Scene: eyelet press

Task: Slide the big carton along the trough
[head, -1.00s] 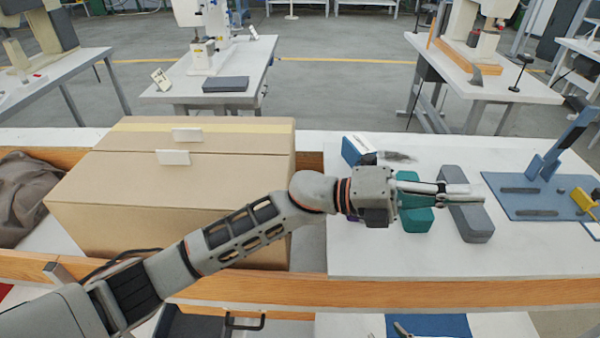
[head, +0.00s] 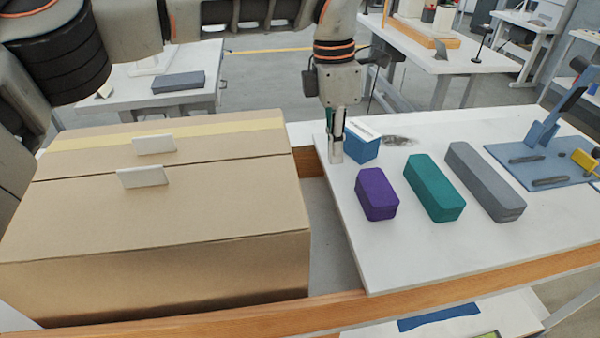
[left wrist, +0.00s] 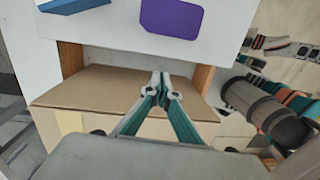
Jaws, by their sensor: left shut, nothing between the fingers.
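The big brown carton (head: 160,215) fills the left of the head view and sits between wooden rails. Two white tabs (head: 143,177) stand up from its top. The trough (head: 328,225) shows as a bare grey strip to the right of the carton. My left gripper (head: 336,158) points down, shut and empty, above the far part of that strip, to the right of the carton and apart from it in the head view. In the left wrist view the shut fingertips (left wrist: 161,76) appear in front of the carton (left wrist: 105,88); the gap to it is unclear. My right gripper is not in view.
The white tabletop (head: 410,245) right of the trough holds a blue box (head: 361,148), a purple block (head: 377,194), a teal block (head: 434,187) and a grey block (head: 485,181). A blue press (head: 530,168) stands at the far right. A wooden rail (head: 400,287) runs along the front.

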